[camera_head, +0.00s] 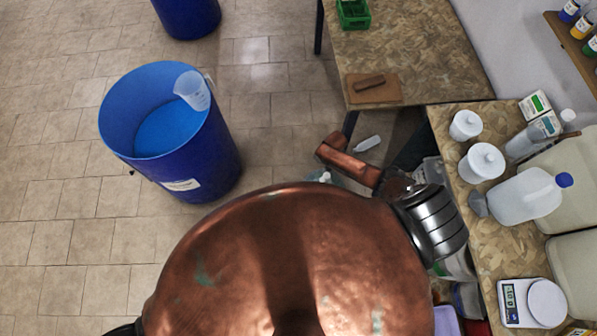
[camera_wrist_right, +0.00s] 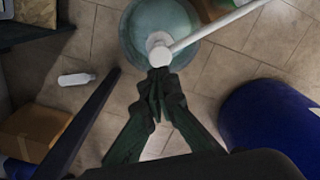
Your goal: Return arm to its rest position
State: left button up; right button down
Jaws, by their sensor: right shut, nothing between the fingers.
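My right arm shows in the head view as a copper link that reaches left past a ribbed metal joint. In the right wrist view my right gripper (camera_wrist_right: 158,78) points down, its dark green fingers shut with nothing between them. Its tips appear just beside the white cap of a round teal vessel (camera_wrist_right: 140,42) on the tiled floor; I cannot tell the height gap between them. A white rod or tube runs up and right from that cap. My left gripper is not in view.
A blue drum (camera_head: 222,150) with a clear jug (camera_head: 192,91) on its rim stands at the left; it also shows in the wrist view (camera_wrist_right: 268,115). A white bottle (camera_head: 367,143) lies on the floor. At the right, a cluttered counter (camera_head: 466,108) holds a jerrycan (camera_head: 525,196) and scale (camera_head: 533,302).

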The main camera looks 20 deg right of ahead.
jog(key=shift+f, duration=0.1)
dwell(0.3)
pick_arm(q)
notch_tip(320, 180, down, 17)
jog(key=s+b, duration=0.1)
jog(key=b, duration=1.6)
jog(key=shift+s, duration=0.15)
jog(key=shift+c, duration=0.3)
pick_arm(e)
jog(key=s+a+f, duration=0.1)
jog(key=s+f, duration=1.5)
jog(key=s, duration=0.4)
jog(key=s+a+f+m+t, duration=0.1)
jog(key=s+f, duration=1.6)
jog(key=s, duration=0.3)
jog(key=shift+a, duration=0.25)
